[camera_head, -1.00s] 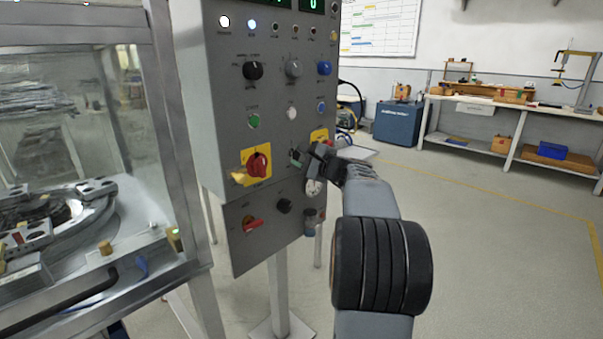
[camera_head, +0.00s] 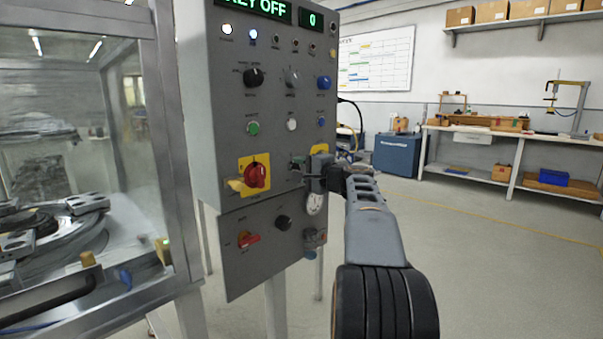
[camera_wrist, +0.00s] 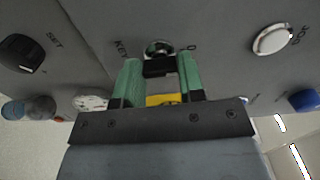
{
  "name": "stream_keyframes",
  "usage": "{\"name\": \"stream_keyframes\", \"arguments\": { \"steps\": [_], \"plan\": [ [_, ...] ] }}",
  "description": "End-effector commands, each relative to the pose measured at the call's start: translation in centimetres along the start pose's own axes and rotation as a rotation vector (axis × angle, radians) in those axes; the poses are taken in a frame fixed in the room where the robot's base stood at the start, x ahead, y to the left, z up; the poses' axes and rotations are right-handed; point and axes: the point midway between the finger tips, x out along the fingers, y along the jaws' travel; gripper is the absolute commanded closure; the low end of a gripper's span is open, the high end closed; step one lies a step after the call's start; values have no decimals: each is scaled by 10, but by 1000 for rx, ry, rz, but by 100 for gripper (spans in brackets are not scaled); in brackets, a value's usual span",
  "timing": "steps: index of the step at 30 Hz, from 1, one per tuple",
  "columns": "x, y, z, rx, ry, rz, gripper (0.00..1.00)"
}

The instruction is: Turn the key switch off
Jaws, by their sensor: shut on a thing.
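The key switch (camera_wrist: 160,48) shows in the wrist view as a round metal lock with "KEY" lettered beside it. A dark key head sticks out from it. My gripper (camera_wrist: 160,80) has its green-padded fingers on both sides of the key, shut on it. In the head view my gripper (camera_head: 306,168) is at the right part of the grey control panel (camera_head: 215,150), where its body mostly hides the switch. A white tag hangs below the gripper. The display (camera_head: 257,10) at the panel's top reads "KEY OFF", its left end cut by the frame.
A red rotary switch (camera_head: 256,176) on a yellow plate sits left of my gripper. A black knob (camera_head: 283,222) and a red handle (camera_head: 248,239) are below. A glass-walled machine (camera_head: 95,130) stands at left. Open floor (camera_head: 500,270) lies at right.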

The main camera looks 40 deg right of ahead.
Motion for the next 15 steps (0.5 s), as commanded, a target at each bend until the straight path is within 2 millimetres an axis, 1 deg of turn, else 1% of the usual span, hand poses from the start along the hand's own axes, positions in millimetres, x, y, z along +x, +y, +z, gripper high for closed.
{"name": "stream_keyframes", "arguments": {
  "steps": [11,12,15],
  "plan": [
    [0,1,0,-5,-1,2,88],
    [0,1,0,-5,-1,2,60],
    [0,0,0,-5,-1,2,50]
  ]
}}
